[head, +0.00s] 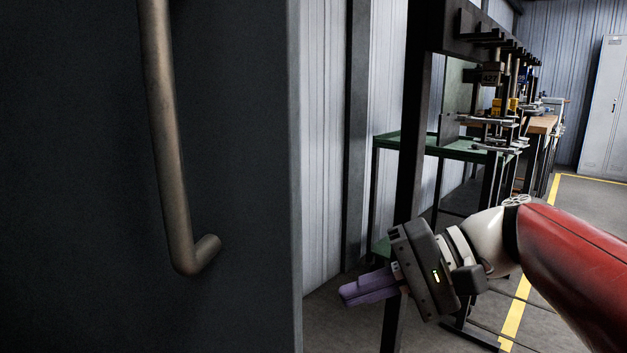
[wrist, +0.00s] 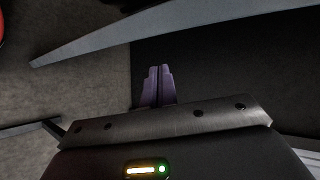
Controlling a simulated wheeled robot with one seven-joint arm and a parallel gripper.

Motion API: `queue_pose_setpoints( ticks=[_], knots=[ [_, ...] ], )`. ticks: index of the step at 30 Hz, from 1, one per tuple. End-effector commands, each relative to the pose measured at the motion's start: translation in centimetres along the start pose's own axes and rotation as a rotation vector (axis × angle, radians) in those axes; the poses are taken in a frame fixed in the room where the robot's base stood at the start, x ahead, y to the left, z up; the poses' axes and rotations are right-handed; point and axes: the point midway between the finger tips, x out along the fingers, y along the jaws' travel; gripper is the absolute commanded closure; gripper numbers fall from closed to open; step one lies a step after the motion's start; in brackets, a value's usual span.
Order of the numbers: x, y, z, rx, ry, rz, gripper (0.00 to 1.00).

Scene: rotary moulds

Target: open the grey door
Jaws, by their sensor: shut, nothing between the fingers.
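A dark grey door (head: 80,180) fills the left of the head view, very close. Its long bronze-coloured bar handle (head: 170,150) runs down it and bends in at the lower end; the top is cut off. The door's lighter vertical edge (head: 294,180) shows at its right side. My gripper (head: 348,293) is to the right of that edge, low, with its purple fingers pointing left towards the door. It is apart from the handle. In the wrist view the fingers (wrist: 155,85) are together with nothing between them. A dark panel there, perhaps the door, lies beyond them.
A green-topped bench (head: 440,148) with a dark frame and press-like machines stands behind my gripper. A pale locker (head: 606,110) is at the far right. A yellow floor line (head: 515,318) runs across open grey floor.

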Motion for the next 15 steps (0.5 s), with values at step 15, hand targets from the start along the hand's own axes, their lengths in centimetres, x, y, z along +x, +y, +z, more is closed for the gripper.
queue_pose_setpoints(
  ticks=[15],
  knots=[
    [-6.3, -13.2, -3.1, -0.135, -0.176, -0.447, 1.00]
  ],
)
